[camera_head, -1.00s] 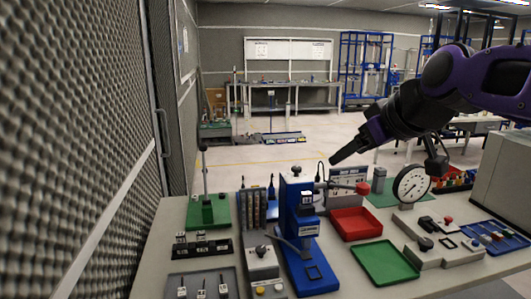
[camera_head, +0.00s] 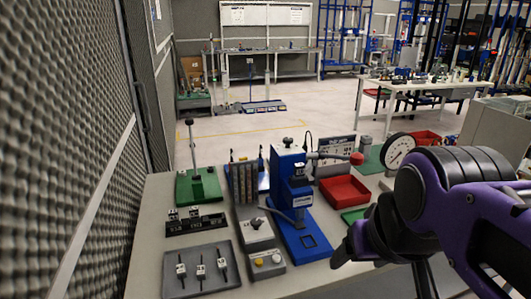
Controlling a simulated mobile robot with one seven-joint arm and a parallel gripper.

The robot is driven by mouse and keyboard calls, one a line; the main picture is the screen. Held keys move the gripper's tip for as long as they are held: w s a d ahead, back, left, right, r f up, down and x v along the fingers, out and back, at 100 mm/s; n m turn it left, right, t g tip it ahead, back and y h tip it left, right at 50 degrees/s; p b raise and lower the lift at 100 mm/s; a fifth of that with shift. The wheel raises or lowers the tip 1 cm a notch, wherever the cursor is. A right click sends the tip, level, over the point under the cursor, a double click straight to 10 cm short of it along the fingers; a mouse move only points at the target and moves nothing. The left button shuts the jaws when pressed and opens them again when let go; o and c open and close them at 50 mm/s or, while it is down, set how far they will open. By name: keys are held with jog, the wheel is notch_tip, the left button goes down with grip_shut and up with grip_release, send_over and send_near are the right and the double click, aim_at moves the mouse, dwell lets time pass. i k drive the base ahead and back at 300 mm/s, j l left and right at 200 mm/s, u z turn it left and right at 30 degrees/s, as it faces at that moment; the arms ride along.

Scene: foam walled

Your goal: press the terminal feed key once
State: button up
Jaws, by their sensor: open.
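A small grey button box (camera_head: 265,264) stands at the front of the bench. It carries a yellow button (camera_head: 259,262) and a pale button (camera_head: 276,258); I cannot tell which, if either, is the terminal feed key. Behind it is a grey unit with a round knob (camera_head: 256,223) and upright slotted columns (camera_head: 243,182). A blue press (camera_head: 293,205) stands just to their right. My gripper (camera_head: 340,259) is open and appears empty, at the right of the button box and apart from it, in front of the press base. My purple arm hides the bench's right front.
A grey tray with several tagged parts (camera_head: 202,268) lies left of the button box, with a black rack (camera_head: 196,224) and green stand (camera_head: 198,186) behind. A red tray (camera_head: 344,189) and dial gauge (camera_head: 398,151) are right of the press. A grey textured wall (camera_head: 60,140) borders the left.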

aim_at(258, 261)
jog(key=j+u, duration=0.1)
jog(key=u, duration=0.45)
jog(key=l+u, duration=0.15)
jog(key=k+l, duration=0.05)
jog(key=l, duration=0.05)
